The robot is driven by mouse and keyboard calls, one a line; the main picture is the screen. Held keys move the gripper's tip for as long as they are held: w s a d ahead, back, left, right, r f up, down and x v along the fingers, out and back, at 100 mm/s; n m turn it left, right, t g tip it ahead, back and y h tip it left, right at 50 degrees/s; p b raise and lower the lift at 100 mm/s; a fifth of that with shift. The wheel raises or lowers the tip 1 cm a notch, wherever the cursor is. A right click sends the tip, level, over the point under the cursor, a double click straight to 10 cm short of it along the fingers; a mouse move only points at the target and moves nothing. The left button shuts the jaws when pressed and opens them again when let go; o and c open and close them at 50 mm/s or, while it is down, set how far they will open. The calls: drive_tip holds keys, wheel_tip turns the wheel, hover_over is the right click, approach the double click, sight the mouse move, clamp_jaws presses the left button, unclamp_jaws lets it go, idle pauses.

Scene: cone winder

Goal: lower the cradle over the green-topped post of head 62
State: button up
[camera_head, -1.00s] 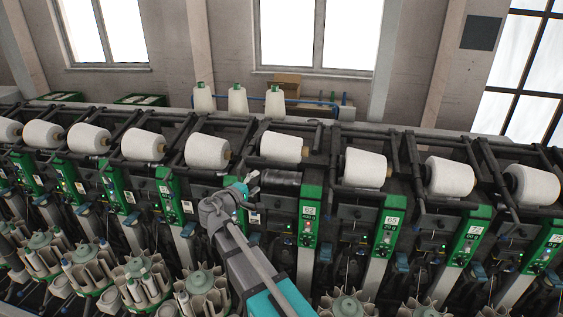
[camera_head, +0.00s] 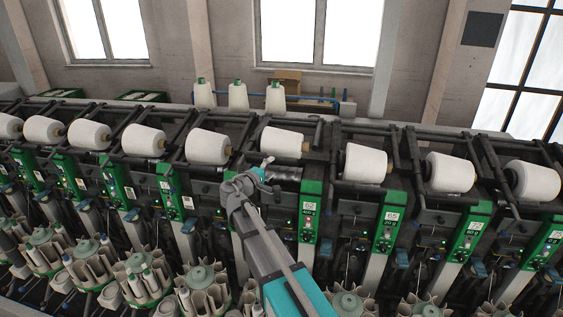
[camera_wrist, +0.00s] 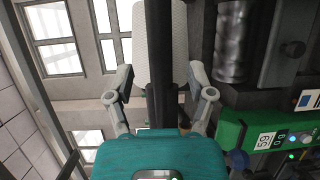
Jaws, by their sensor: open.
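The green-topped post of head 62 (camera_head: 311,212) stands right of my gripper in the head view. The white cone (camera_head: 284,142) in the cradle sits raised above the bare dark drum (camera_head: 287,178). In the wrist view the cone (camera_wrist: 154,45) shows behind a dark cradle bar (camera_wrist: 161,70), with the drum (camera_wrist: 231,45) to the right. My gripper (camera_wrist: 160,95) is open, its fingers apart on either side of the bar in that view. I cannot tell whether they touch it. In the head view my gripper (camera_head: 267,170) is in front of the drum's left end.
Neighbouring heads stand close on both sides, with white cones (camera_head: 207,146) (camera_head: 366,163) and green-topped posts (camera_head: 389,222). Several bobbin holders (camera_head: 204,285) line the front below. Three upright cones (camera_head: 238,96) stand behind the machine.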

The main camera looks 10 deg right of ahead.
sight(278, 162)
drive_tip(key=shift+x, duration=3.1)
drive_tip(key=shift+c, duration=0.2)
clamp_jaws()
